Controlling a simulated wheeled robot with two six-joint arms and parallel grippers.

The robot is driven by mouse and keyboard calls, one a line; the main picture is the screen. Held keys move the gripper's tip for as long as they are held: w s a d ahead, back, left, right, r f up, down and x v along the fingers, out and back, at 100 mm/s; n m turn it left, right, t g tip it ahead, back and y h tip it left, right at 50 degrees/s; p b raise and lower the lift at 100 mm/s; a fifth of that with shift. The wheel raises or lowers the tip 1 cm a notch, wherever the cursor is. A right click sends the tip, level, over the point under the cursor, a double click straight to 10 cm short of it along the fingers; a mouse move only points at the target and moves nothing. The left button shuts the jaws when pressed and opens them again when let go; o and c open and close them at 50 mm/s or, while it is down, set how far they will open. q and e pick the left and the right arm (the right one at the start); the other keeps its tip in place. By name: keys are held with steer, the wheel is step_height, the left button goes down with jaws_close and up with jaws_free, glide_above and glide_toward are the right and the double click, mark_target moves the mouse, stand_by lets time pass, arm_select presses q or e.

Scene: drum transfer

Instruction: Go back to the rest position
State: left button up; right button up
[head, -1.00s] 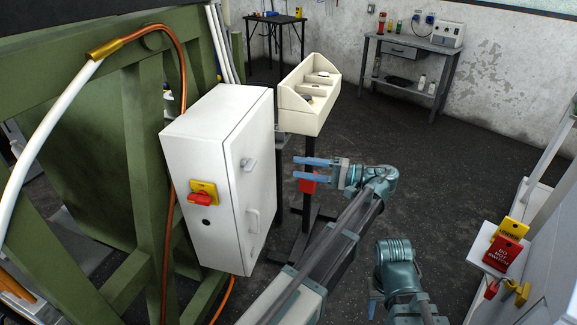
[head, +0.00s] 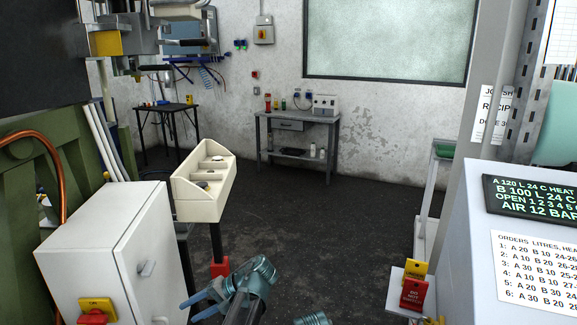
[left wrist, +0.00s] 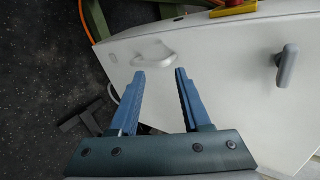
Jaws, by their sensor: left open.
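My left gripper (head: 203,304) is low in the head view, right of the white cabinet (head: 100,240). Its two blue fingers are apart with nothing between them. In the left wrist view the gripper (left wrist: 160,76) is open in front of the cabinet door (left wrist: 225,85). A pale door handle (left wrist: 153,55) shows just beyond the fingertips, and a grey latch (left wrist: 287,65) is to the right. Only the top of another of my arm links shows at the bottom edge of the head view. My right gripper is out of the frames.
A cream bin (head: 205,190) stands on a post with a red block (head: 219,268) low on it. A red switch (head: 93,317) on yellow sits on the cabinet front. A white console (head: 470,260) with red and yellow tags is at the right. The dark floor (head: 330,235) between is clear.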

arm_select(q)
steer(key=s+d+f+t+h, duration=0.2)
steer(key=s+d+f+h, duration=0.7)
steer(key=s+h, duration=0.15)
steer(key=s+d+r+m+g+p, duration=0.1)
steer(key=s+d+r+m+p, duration=0.2)
steer(key=d+r+p, duration=0.7)
steer(key=shift+s+d+r+p, duration=0.2)
steer(key=shift+s+d+p, duration=0.35)
steer(key=shift+s, duration=0.25)
steer(key=shift+y, duration=0.25)
